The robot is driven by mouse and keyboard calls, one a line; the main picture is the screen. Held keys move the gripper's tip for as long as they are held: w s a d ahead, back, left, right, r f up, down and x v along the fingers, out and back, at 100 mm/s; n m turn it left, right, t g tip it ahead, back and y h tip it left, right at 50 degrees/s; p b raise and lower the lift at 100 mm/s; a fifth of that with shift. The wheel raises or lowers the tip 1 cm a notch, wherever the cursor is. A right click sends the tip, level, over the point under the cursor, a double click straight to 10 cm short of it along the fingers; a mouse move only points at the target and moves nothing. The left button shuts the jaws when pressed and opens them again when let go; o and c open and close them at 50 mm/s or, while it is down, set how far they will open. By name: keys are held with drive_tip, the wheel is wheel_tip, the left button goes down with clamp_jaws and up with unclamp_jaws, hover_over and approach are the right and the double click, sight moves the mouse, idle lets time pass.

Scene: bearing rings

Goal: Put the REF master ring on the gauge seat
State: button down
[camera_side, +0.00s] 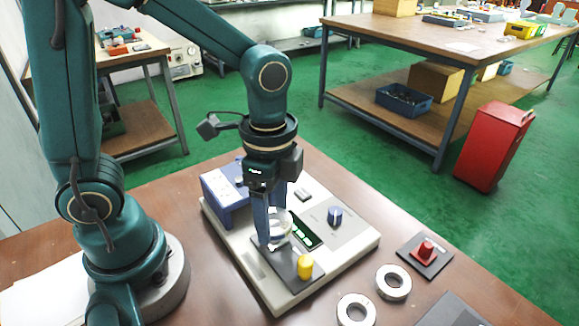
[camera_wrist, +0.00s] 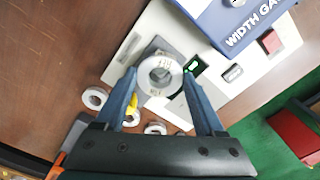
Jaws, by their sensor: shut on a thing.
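My gripper (camera_side: 268,228) is shut on a pale metal ring (camera_side: 279,226) above the front of the width gauge (camera_side: 340,258). In the wrist view the ring (camera_wrist: 147,76) sits between the two fingertips (camera_wrist: 159,76), its hole facing the camera. The plate also shows behind the ring in the wrist view (camera_wrist: 160,46). I cannot tell whether ring and plate touch.
Two loose rings (camera_side: 404,283) (camera_side: 343,315) lie on the brown table right of the gauge. A red knob on a dark plate (camera_side: 425,264) stands behind them.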

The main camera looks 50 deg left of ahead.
drive_tip(key=shift+f, duration=0.6)
drive_tip(key=shift+f, duration=0.8)
idle(1.0)
unclamp_jaws()
drive_tip(key=shift+r, duration=3.8)
